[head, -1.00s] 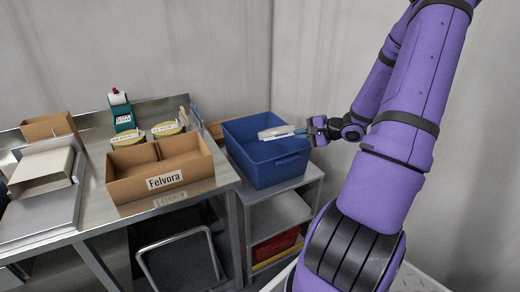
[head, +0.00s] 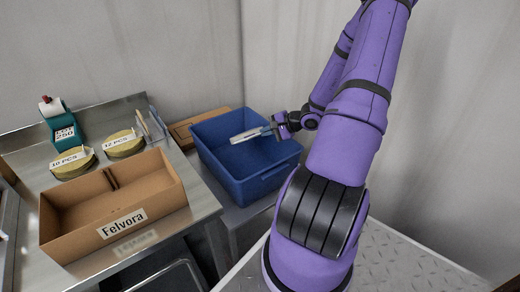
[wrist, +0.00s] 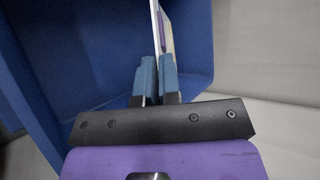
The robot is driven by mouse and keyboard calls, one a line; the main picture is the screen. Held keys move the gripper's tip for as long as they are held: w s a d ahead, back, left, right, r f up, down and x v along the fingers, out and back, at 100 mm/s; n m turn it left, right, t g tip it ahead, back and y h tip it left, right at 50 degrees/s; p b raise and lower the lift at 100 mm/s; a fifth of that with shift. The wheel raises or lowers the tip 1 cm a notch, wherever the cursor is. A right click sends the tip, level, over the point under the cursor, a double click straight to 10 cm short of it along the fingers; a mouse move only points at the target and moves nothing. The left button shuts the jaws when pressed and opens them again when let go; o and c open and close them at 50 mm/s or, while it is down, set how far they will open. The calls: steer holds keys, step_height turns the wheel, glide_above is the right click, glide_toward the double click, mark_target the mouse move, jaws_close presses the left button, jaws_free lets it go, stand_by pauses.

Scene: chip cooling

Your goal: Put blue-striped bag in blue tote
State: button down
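The blue tote (head: 262,182) stands right of the steel table, open side up. In the wrist view its blue wall (wrist: 232,40) fills much of the background. My gripper (head: 271,129) is over the tote's right part, shut on a thin pale bag (head: 246,135). In the wrist view, the gripper's fingers (wrist: 156,72) pinch this bag (wrist: 160,28), seen nearly edge-on with a white edge and a small purple-blue mark. I take it for the blue-striped bag, though its stripe is not clear. The bag is over the tote's opening; its exact height cannot be told.
A cardboard box marked Felvora (head: 165,186) stands on the steel table (head: 135,248). Behind it are two round yellowish items (head: 123,143) with labels and a teal dispenser (head: 63,128). A flat cardboard box (head: 184,131) lies behind the tote. A wall is close on the right.

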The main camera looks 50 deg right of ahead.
step_height(320, 180, down, 6)
steer(key=shift+f, duration=0.4)
stand_by(0.4)
steer(key=c, duration=1.3)
jaws_free()
